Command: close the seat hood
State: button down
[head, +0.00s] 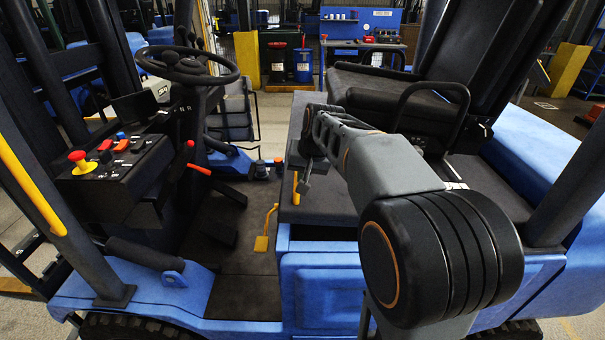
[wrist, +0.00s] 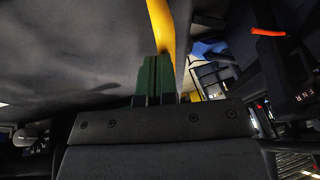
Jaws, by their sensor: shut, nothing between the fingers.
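The seat hood is the dark grey panel (head: 342,200) under the black seat (head: 400,98) of the blue forklift. A dark gap shows between its lower edge and the blue body. A yellow strip or handle (head: 296,188) is at its left edge. In the wrist view a broad dark surface (wrist: 70,50), apparently the hood, fills the upper left, and the yellow piece (wrist: 162,28) runs down behind the fingers. My gripper (wrist: 153,62) is shut and empty, its green fingertips in front of the yellow piece; contact cannot be told. In the head view my arm partly hides the hood.
The steering wheel (head: 187,65), control box (head: 115,160) and an orange-red lever (head: 197,169) stand left of my arm. A black armrest loop (head: 430,95) is beside the seat. The footwell between is open.

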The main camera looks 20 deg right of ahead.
jog(key=f+b, duration=0.1)
jog(key=f, duration=0.1)
jog(key=f+b, duration=0.2)
jog(key=a+f+b, duration=0.1)
jog(key=f, duration=0.2)
jog(key=shift+w+b, duration=0.1)
jog(key=shift+b, duration=0.2)
jog(key=shift+s+f, duration=0.25)
jog(key=shift+f, duration=0.05)
jog(key=r+p, duration=0.1)
jog(key=r, duration=0.1)
jog(key=d+r+p, duration=0.1)
jog(key=r, duration=0.1)
jog(key=d+r+p, duration=0.1)
jog(key=shift+s+r, duration=0.15)
jog(key=shift+r, duration=0.25)
jog(key=v, duration=1)
jog(key=shift+t, duration=0.3)
send_near(300, 199)
jog(key=d+r, duration=0.1)
jog(key=d, duration=0.1)
jog(key=s+a+f+n+g+h, duration=0.1)
jog(key=s+a+f+n, duration=0.3)
jog(key=s+a+f, duration=0.3)
jog(key=shift+s+a+f, duration=0.2)
jog(key=shift+s+f, duration=2.6)
jog(key=shift+s, duration=1.05)
